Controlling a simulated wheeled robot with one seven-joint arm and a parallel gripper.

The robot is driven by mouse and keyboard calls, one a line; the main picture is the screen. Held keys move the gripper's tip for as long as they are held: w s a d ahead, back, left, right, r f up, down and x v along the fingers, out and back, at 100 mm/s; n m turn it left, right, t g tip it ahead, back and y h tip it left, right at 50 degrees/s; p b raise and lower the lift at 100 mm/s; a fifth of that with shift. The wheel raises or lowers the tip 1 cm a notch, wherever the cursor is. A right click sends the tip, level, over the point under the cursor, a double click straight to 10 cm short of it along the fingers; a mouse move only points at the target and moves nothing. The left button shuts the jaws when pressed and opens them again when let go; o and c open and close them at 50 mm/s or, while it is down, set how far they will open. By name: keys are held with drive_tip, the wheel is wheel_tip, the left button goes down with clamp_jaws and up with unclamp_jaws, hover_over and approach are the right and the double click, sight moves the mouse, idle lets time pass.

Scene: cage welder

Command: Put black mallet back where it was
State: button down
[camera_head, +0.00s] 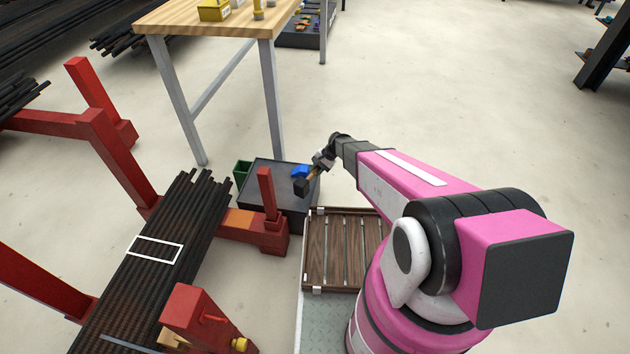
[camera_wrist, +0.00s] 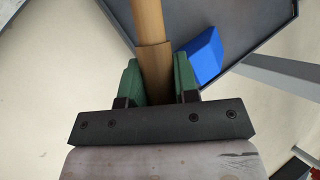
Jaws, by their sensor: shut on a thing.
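The black mallet shows in the head view as a dark block-shaped head (camera_head: 301,187) on a short wooden handle. My gripper (camera_head: 318,166) is shut on the handle, and the head hangs out to the lower left, above the dark grey tray-topped box (camera_head: 268,171). In the wrist view the wooden handle (camera_wrist: 151,30) runs up between the green finger pads of my gripper (camera_wrist: 158,82); the mallet head is out of that view. A blue object (camera_head: 299,171) lies at the box beside the gripper, and it also shows in the wrist view (camera_wrist: 203,58).
A wooden-topped table (camera_head: 215,22) with grey legs stands behind the box. A red rack post (camera_head: 265,195) rises at the box's front. Dark bars (camera_head: 150,250) lie on the red rack at left. A green bin (camera_head: 242,171) stands left of the box. Open floor lies to the right.

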sight(316, 183)
drive_tip(key=shift+f, duration=2.45)
drive_tip(key=c, duration=0.9)
unclamp_jaws()
drive_tip(key=shift+o, duration=0.2)
drive_tip(key=v, duration=1.2)
drive_tip(key=s+d+r+n+t+h, duration=0.1)
drive_tip(key=s+d+r+n+h, duration=0.1)
drive_tip(key=s+d+r, duration=0.6)
drive_tip(key=s+d+r+n+t+h, duration=0.2)
drive_tip(key=s+d+r, duration=0.7)
drive_tip(key=r, duration=0.6)
drive_tip(key=shift+s+n+h, duration=0.5)
drive_tip(key=shift+s+h, duration=0.25)
drive_tip(key=shift+h, duration=0.45)
